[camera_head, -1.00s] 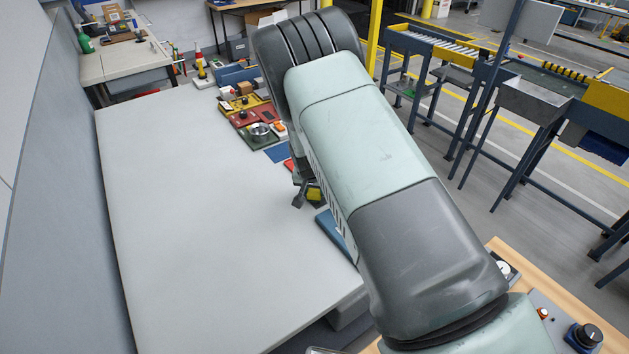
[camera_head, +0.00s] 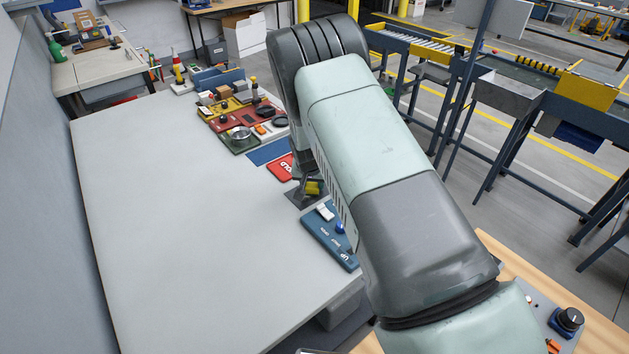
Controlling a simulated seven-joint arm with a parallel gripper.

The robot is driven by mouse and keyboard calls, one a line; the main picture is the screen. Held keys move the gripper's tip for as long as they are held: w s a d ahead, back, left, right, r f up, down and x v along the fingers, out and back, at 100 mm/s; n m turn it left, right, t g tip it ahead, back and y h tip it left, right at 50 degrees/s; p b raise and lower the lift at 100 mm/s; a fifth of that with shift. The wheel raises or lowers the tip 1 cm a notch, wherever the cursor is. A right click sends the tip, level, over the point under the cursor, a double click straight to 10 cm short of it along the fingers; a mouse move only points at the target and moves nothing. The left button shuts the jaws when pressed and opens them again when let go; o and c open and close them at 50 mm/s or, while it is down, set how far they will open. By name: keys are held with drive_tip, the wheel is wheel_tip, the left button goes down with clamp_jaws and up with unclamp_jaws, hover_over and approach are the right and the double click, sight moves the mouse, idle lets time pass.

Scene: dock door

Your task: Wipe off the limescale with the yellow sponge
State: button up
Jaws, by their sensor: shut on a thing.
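My gripper (camera_head: 308,190) is low over the right edge of the grey table, partly hidden behind my own arm. It is shut on a small yellow block, which looks like the yellow sponge (camera_head: 313,188). A dark grey patch (camera_head: 294,196) shows beside and below the gripper; I cannot tell whether it is a plate or part of the gripper. Whether the sponge touches a surface cannot be told. I cannot make out any limescale in this view.
A blue board (camera_head: 325,243) with small white and blue things lies just nearer than the gripper. A red board (camera_head: 280,168) and a blue mat (camera_head: 268,151) lie beyond it. Coloured trays (camera_head: 238,141) with small items stand farther back. The grey table (camera_head: 180,220) is broadly clear.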

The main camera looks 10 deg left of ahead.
drive_tip(key=s+a, duration=0.3)
drive_tip(key=shift+s+a, duration=0.25)
wheel_tip(320, 180, up, 8)
drive_tip(key=shift+f, duration=0.15)
idle(0.5)
idle(0.3)
